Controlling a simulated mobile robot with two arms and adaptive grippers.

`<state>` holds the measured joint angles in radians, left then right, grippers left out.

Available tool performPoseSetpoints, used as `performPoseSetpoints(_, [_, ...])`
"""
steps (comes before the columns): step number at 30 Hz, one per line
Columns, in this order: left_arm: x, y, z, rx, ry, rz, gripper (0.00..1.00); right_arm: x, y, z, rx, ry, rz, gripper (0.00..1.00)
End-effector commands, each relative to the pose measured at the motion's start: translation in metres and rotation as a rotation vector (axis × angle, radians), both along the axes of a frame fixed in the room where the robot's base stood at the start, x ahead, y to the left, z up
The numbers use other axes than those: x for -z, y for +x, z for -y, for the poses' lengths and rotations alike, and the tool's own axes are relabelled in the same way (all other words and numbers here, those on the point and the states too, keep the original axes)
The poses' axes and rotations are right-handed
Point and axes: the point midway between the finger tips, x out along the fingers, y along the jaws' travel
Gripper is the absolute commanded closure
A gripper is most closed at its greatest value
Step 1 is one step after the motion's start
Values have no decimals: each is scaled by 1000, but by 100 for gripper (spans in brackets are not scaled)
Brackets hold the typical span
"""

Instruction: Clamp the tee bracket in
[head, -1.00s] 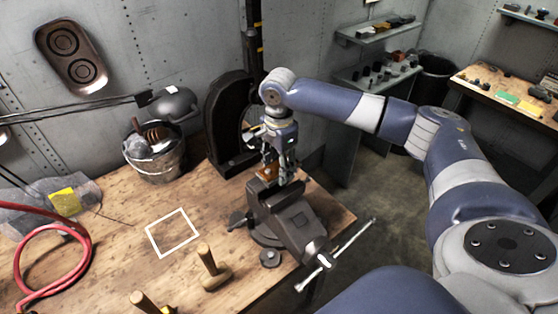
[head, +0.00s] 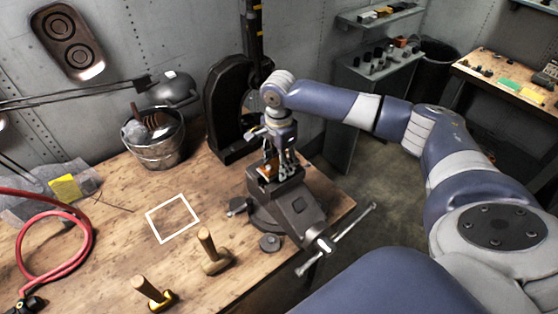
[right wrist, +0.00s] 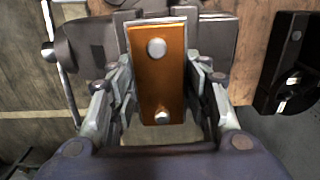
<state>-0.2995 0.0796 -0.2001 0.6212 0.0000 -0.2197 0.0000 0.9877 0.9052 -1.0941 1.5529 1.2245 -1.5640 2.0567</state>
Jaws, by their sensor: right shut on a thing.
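The tee bracket, an orange-brown plate with two round silver studs, shows large in the right wrist view (right wrist: 159,95). In the head view only a small orange part of the bracket (head: 266,171) shows at the vise jaws. My right gripper (head: 279,171) is shut on the bracket, with a finger along each side, and points down over the vise. The dark grey bench vise (head: 299,207) stands at the bench's right edge, its handle bar toward the front. Whether the bracket's lower part touches the jaws is hidden. My left gripper is not in view.
On the wooden bench (head: 120,232) are a white square outline (head: 172,218), two wooden-handled tools, a red hose (head: 88,235) and a metal bucket (head: 157,150). A tall dark machine (head: 226,110) stands close behind the vise.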

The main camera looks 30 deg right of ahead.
Motion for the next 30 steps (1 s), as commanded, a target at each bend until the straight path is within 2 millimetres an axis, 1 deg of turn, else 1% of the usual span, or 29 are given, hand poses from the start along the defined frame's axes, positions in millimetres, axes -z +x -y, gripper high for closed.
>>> performPoseSetpoints(5, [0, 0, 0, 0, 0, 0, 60, -2, 1, 0, 0, 1, 4, 100])
performPoseSetpoints(6, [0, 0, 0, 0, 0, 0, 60, -2, 1, 0, 0, 1, 4, 54])
performPoseSetpoints(9, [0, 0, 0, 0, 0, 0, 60, -2, 1, 0, 0, 1, 3, 33])
performPoseSetpoints(18, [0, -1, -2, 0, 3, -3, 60, 1, -1, 0, 0, 0, -3, 33])
performPoseSetpoints(21, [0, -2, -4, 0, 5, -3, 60, -3, 0, 0, 0, 0, -2, 33])
performPoseSetpoints(23, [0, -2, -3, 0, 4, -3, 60, -9, 0, 0, 0, 0, 0, 33])
performPoseSetpoints(26, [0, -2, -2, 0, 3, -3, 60, -25, 0, 0, 0, 1, 2, 33])
performPoseSetpoints(30, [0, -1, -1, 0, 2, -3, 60, -56, 1, 0, 0, 1, 5, 33])
